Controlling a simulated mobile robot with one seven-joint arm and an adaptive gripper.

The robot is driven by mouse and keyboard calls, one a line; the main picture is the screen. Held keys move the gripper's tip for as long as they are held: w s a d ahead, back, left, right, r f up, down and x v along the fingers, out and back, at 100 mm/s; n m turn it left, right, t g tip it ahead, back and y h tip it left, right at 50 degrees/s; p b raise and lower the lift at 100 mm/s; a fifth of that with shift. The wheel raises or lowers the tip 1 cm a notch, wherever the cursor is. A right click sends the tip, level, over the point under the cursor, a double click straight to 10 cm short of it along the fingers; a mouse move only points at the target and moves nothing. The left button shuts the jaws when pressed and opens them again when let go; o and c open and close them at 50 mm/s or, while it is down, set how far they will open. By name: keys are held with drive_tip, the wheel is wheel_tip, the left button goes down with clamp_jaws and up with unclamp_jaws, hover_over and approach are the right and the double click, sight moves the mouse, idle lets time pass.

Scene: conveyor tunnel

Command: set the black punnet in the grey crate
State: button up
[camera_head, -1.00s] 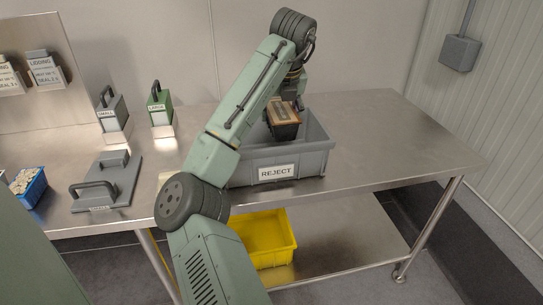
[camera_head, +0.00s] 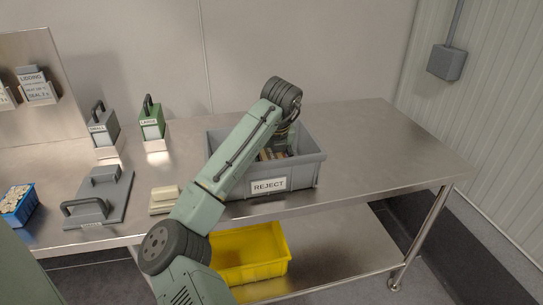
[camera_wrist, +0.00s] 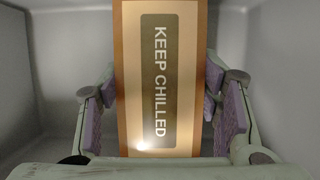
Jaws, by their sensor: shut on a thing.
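The grey crate (camera_head: 308,176), labelled REJECT, stands on the steel table. My gripper (camera_wrist: 160,108) is inside it, shut on the punnet (camera_wrist: 159,85), with a purple-padded finger at each side. The punnet's brown top and KEEP CHILLED label face the wrist camera. In the head view only a bit of the punnet (camera_head: 266,155) shows past my arm, within the crate's walls. Its black sides are hidden now. Grey crate walls (camera_wrist: 285,60) surround it in the wrist view. Whether the punnet touches the crate floor cannot be told.
A cream block (camera_head: 163,201) lies left of the crate. Grey and green handled tools (camera_head: 152,128), a grey handled plate (camera_head: 112,205) and a blue bin (camera_head: 20,210) stand further left. A yellow bin (camera_head: 258,258) is on the lower shelf. The table's right side is clear.

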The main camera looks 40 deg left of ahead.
drive_tip(key=o, duration=1.7)
drive_tip(key=shift+f, duration=0.1)
